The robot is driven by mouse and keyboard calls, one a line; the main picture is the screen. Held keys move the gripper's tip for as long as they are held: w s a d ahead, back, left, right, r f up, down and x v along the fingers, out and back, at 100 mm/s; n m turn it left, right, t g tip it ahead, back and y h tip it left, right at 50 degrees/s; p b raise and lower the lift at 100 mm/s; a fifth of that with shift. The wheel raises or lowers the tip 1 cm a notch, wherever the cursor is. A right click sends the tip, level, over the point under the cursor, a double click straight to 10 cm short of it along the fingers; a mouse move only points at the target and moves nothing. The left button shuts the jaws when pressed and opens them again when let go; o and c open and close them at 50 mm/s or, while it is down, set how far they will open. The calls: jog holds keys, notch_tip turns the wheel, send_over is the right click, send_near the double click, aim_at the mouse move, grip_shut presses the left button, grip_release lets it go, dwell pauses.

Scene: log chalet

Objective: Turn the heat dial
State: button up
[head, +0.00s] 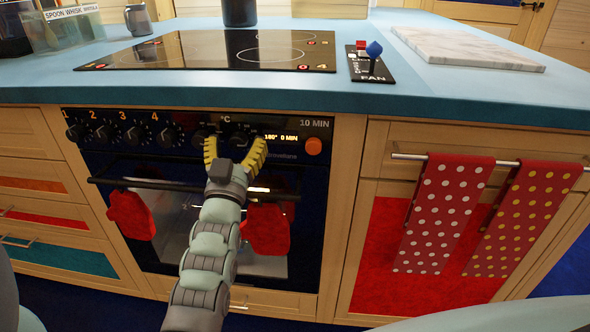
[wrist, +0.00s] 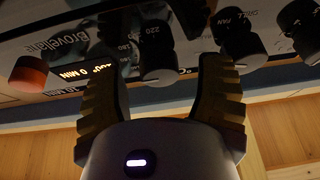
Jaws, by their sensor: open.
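The heat dial (head: 239,139) is a round black knob under the °C mark on the oven's dark control panel. In the wrist view, which is upside down, the dial (wrist: 158,62) has numbers such as 220 and 180 around it. My gripper (head: 236,149) is open, with its yellow ridged fingers pointing at the panel on either side of the dial. In the wrist view the dial shows between and just beyond the fingertips (wrist: 162,72). I cannot tell whether either finger touches it. The lit display (head: 281,137) reads 180° 0 MIN.
Another knob (wrist: 236,52) marked FAN and GRILL sits close to one finger. An orange button (head: 313,146) is right of the display. Several numbered knobs line the panel's left. The oven handle (head: 115,182) and red mitts (head: 131,214) are below; the blue counter (head: 460,100) overhangs.

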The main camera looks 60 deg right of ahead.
jog(key=shift+w+d+r, duration=0.1)
jog(key=shift+w+d, duration=0.1)
jog(key=shift+d, duration=0.15)
jog(key=shift+g, duration=0.3)
jog(key=shift+a, duration=0.1)
grip_shut()
